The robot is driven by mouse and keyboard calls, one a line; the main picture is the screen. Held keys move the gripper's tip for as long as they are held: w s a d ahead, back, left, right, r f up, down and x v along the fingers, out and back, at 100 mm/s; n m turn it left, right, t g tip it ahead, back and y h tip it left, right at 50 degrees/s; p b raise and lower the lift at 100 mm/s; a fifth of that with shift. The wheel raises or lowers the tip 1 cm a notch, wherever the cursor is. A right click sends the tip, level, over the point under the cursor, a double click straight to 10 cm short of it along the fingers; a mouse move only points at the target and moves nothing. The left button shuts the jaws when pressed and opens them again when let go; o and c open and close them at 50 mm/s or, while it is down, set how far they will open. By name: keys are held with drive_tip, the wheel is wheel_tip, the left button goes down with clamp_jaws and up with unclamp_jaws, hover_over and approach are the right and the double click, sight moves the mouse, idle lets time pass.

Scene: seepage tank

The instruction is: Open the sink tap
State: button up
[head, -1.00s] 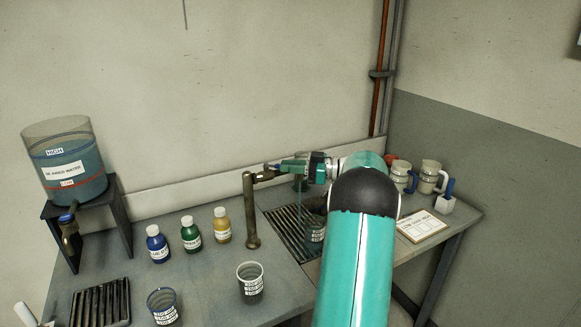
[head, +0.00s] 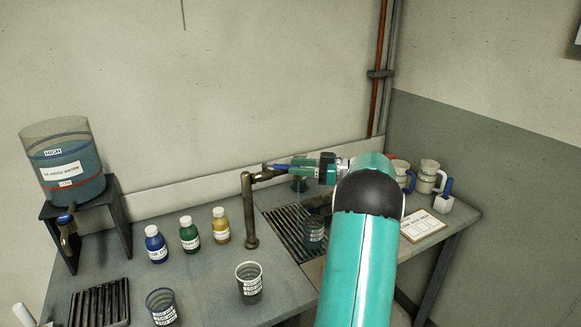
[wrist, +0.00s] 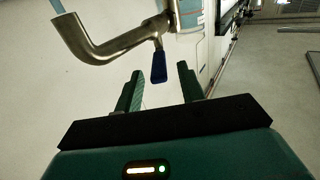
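The sink tap (head: 249,215) is a brass-brown standing pipe with a horizontal arm at its top, over the dark grated sink. In the wrist view its metal spout (wrist: 95,45) bends at upper left, with a pale blue streak at its end. A thin bluish streak, looking like water, also shows above the sink cup in the head view. The tap's blue lever (wrist: 158,68) points toward my gripper (wrist: 160,80). My gripper is open, its two green fingers on either side of the lever's line, with the lever tip just ahead and apparently untouched. Contact is unclear in the head view.
A labelled cup (head: 314,234) stands in the sink. A water tank (head: 63,165) on a stand is far left.

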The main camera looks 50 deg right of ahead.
drive_tip(key=v, duration=1)
drive_tip(key=shift+s+d, duration=0.15)
drive_tip(key=shift+s, duration=0.05)
drive_tip(key=shift+f, duration=0.1)
